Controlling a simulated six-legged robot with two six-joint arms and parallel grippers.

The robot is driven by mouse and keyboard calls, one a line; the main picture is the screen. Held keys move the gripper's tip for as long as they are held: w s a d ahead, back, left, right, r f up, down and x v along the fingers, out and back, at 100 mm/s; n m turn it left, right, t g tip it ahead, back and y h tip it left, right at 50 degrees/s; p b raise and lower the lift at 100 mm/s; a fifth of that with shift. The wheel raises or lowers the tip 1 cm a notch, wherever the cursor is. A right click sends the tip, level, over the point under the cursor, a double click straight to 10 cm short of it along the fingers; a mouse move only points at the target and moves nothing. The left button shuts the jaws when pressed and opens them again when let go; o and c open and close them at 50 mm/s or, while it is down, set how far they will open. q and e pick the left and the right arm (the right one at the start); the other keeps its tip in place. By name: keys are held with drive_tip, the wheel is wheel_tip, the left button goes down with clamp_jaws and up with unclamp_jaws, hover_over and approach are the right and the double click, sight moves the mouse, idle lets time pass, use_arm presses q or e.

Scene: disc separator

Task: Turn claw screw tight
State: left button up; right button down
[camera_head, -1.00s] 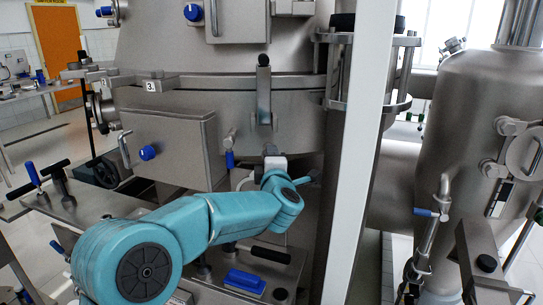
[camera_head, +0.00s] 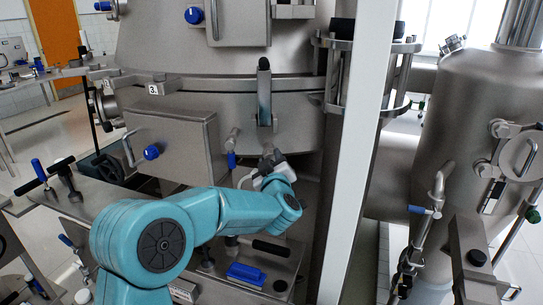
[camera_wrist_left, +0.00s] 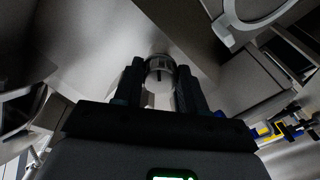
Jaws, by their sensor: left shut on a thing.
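The claw (camera_head: 264,95) is an upright grey metal bracket on the front of the large steel separator, across its seam. My left gripper (camera_head: 269,157) is at the claw's lower end, partly hidden behind my teal wrist. In the left wrist view its two dark fingers (camera_wrist_left: 161,80) stand on either side of a round, shiny metal screw head (camera_wrist_left: 160,66) and are shut on it. How tight the screw is cannot be told. My right gripper is not in view.
A steel box (camera_head: 170,150) with a blue knob stands left of the claw. A white post (camera_head: 360,150) rises on the right. Below my arm are a blue block (camera_head: 246,274) and a black-handled lever (camera_head: 270,249). A steel vessel (camera_head: 470,140) stands far right.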

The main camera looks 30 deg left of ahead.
use_arm(q)
drive_tip(key=shift+a+r+m+p, duration=0.15)
drive_tip(key=shift+m+p, duration=1)
drive_tip(key=shift+m, duration=1.1)
drive_tip(key=shift+a+r+m+p, duration=0.15)
drive_tip(key=shift+m+p, duration=0.95)
drive_tip(key=shift+m, duration=1.15)
drive_tip(key=shift+d, duration=0.1)
drive_tip(key=o, duration=1.1)
drive_tip(key=shift+f, duration=0.15)
drive_tip(key=shift+c, duration=0.2)
drive_tip(key=shift+f, duration=0.1)
drive_tip(key=b+v, duration=0.4)
drive_tip(key=v, duration=1.2)
drive_tip(key=shift+d, duration=0.2)
